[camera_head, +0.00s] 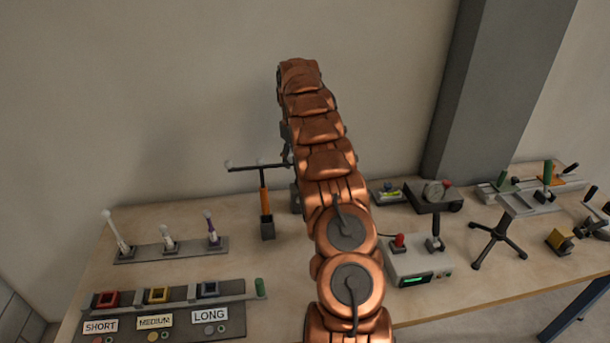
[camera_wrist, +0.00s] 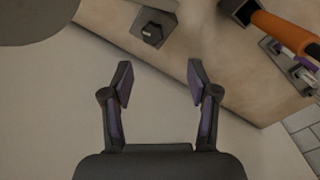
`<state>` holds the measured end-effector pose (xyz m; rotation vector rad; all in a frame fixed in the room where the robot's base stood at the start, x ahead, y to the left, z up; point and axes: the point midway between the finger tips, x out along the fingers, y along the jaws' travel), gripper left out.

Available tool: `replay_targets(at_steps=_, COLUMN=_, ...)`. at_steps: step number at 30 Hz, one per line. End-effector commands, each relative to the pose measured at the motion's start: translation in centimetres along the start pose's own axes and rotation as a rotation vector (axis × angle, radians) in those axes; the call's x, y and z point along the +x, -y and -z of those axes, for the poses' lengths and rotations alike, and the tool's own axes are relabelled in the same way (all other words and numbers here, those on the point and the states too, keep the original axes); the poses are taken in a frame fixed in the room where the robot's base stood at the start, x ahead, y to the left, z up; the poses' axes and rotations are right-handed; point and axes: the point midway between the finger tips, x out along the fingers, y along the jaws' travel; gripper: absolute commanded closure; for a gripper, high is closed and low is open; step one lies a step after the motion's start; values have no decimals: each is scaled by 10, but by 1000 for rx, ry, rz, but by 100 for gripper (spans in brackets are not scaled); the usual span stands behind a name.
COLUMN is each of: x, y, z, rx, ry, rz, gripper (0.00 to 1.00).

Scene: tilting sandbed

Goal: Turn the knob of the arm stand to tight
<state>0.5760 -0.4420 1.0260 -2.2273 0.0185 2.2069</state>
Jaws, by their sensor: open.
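The stand with an orange upright post (camera_head: 264,202) is on the table left of my arm. It has a dark base and a thin black horizontal arm (camera_head: 255,167) near its top. In the wrist view the orange post (camera_wrist: 285,32) leans across the upper right. A dark block with a faceted, knob-like top (camera_wrist: 153,33) sits near the table's edge; I cannot tell whether it belongs to the stand, and its setting is unreadable. My gripper (camera_wrist: 160,80) is open and empty, apart from both. My arm hides the gripper in the head view.
A rack with several upright handles (camera_head: 170,250) and a tray labelled SHORT, MEDIUM and LONG (camera_head: 155,320) are at left. A control box (camera_head: 415,262) and a small black tripod (camera_head: 498,240) are at right. The wall (camera_head: 150,100) is close behind the table.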

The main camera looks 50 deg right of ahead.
Motion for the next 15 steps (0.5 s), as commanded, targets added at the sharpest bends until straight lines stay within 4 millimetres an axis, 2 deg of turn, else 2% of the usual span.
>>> replay_targets(at_steps=3, x=6, y=-8, z=-5, rx=-11, ry=10, rz=5, gripper=41)
replay_targets(at_steps=8, x=13, y=-9, z=-6, rx=-15, ry=12, rz=6, gripper=41)
replay_targets(at_steps=15, x=39, y=-8, z=-7, rx=-12, ry=15, rz=10, gripper=41)
